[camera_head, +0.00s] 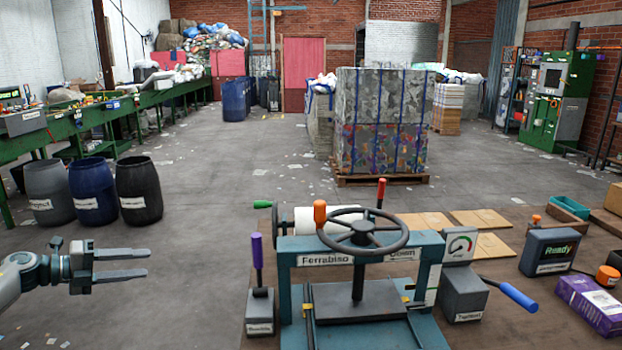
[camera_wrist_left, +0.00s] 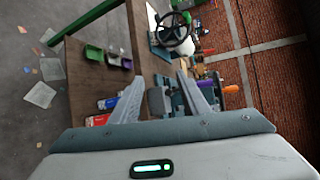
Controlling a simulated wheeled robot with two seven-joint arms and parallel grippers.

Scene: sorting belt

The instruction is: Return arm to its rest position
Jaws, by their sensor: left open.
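My left gripper (camera_head: 122,264) is at the left of the head view, held in the air over the grey floor, to the left of the workbench. Its two fingers point right and stand apart, with nothing between them. In the left wrist view the fingers of my left gripper (camera_wrist_left: 172,95) also stand apart and empty, with the bench beyond them. My right gripper does not show in either view.
A teal press (camera_head: 358,262) with a black handwheel stands on the brown bench (camera_head: 505,285). A purple-handled lever (camera_head: 257,265) is at its left. Three barrels (camera_head: 92,192) stand beyond my left gripper. Wrapped bales (camera_head: 382,120) stand behind the bench. Floor between is open.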

